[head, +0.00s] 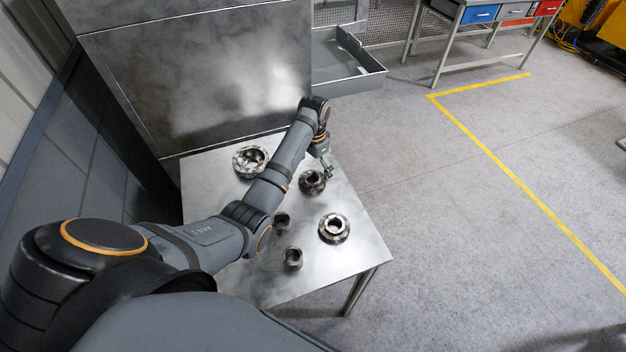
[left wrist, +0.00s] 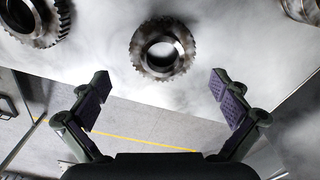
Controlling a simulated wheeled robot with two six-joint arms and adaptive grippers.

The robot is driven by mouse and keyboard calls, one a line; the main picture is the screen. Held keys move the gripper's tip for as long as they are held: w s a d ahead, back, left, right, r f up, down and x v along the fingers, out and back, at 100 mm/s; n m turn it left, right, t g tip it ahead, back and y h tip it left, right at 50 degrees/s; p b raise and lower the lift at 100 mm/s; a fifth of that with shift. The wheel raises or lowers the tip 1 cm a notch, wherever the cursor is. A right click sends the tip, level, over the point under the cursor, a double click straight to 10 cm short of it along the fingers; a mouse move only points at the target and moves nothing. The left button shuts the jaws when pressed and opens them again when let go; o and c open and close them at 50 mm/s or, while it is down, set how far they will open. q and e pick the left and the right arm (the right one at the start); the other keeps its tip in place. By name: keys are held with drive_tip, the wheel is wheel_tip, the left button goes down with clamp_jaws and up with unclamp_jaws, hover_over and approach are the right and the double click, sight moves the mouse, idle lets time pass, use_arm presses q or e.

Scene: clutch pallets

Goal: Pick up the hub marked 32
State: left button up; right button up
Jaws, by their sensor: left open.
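A dark toothed metal hub (head: 306,188) sits on the steel table near its right edge. In the left wrist view this hub (left wrist: 139,50) shows from above as a ring with a round bore, just beyond the fingertips. No number can be read on it or on any other part. My left gripper (head: 328,170) is above the table beside this hub, at its right in the head view. In the left wrist view the gripper (left wrist: 160,86) is open and empty, its two fingers wide apart and clear of the hub. My right gripper is not in view.
On the table (head: 345,262) stand a wide ring (head: 240,163), a flanged gear (head: 334,240) and two small hubs, one nearer the middle (head: 282,228) and one nearer the front (head: 293,265). A tall steel panel (head: 200,75) rises behind. A grey tray (head: 345,85) sticks out beyond.

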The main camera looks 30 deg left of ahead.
use_arm(q)
drive_tip(key=shift+s+f, duration=0.1)
drive_tip(key=shift+f, duration=0.1)
drive_tip(key=f+p, duration=0.2)
drive_tip(key=f, duration=0.2)
drive_tip(key=shift+a, duration=0.2)
drive_tip(key=shift+f, duration=0.45)
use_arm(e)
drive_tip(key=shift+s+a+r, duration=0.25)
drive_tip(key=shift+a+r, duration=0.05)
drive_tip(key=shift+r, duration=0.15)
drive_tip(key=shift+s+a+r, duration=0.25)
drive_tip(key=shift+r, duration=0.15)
use_arm(q)
drive_tip(key=shift+c, duration=0.4)
drive_tip(key=c, duration=1.4)
drive_tip(key=shift+r, duration=0.1)
drive_tip(key=shift+c, duration=0.4)
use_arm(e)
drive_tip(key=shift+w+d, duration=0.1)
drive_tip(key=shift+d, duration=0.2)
